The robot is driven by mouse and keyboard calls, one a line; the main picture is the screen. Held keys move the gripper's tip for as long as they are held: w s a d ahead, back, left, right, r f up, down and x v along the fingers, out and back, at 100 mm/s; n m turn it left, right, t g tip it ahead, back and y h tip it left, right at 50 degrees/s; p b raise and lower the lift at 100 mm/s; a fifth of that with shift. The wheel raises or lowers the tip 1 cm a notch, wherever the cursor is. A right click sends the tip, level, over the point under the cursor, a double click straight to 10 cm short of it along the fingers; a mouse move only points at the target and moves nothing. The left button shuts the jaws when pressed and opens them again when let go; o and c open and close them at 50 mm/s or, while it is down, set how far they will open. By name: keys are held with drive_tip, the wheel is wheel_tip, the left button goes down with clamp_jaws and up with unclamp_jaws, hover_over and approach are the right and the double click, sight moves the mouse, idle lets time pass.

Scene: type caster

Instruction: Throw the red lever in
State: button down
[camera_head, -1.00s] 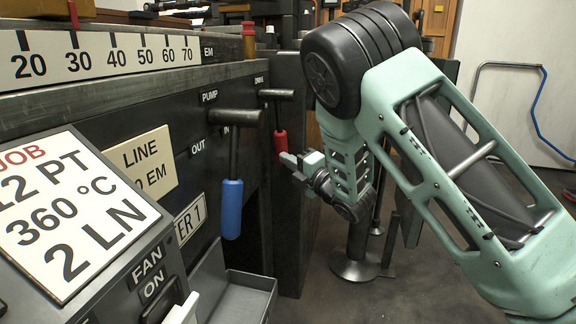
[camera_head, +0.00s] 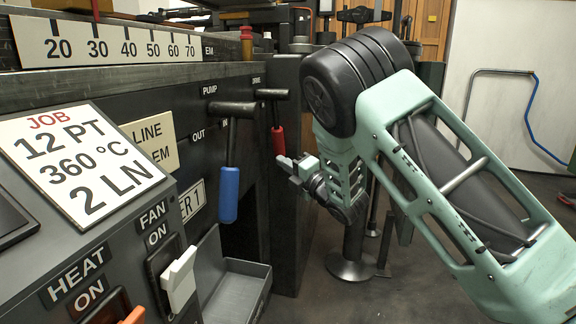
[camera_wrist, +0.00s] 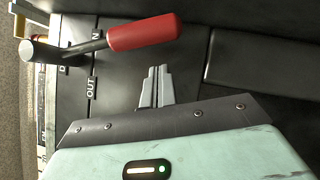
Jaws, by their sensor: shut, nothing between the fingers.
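The red lever (camera_head: 278,140) hangs down from a dark pivot bar under the DRIVE label on the machine's dark front. In the wrist view the red handle (camera_wrist: 143,32) lies across the top, with its metal shaft running left to the pivot near the IN and OUT labels. My gripper (camera_head: 282,160) is just below and beside the red handle in the head view. In the wrist view my gripper (camera_wrist: 158,70) shows its two fingers together, empty, pointing at the panel, with a small gap seen between them and the handle.
A blue-handled lever (camera_head: 229,194) hangs left of the red one under PUMP. A grey tray (camera_head: 238,292) juts out below it. A job card (camera_head: 80,165) and a white switch (camera_head: 180,280) are at the left. Open floor lies right of a dark post (camera_head: 352,255).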

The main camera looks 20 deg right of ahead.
drive_tip(key=p+v, duration=0.3)
drive_tip(key=v, duration=0.7)
drive_tip(key=s+a+m+g+h+p, duration=0.45)
drive_tip(key=s+a+m+g, duration=0.55)
drive_tip(key=s+a+m, duration=0.4)
drive_tip(key=s+r+m+g+h+p, duration=0.15)
drive_tip(key=s+g, duration=0.25)
drive_tip(key=s, duration=0.8)
drive_tip(key=s+r+m+g+h, duration=0.2)
drive_tip(key=s+r+m+g, duration=0.15)
drive_tip(key=s, duration=0.85)
wheel_tip(320, 180, up, 37)
drive_tip(key=p, duration=3.7)
drive_tip(key=shift+w+a+g, duration=0.25)
drive_tip(key=shift+g, duration=0.2)
drive_tip(key=shift+f, duration=0.1)
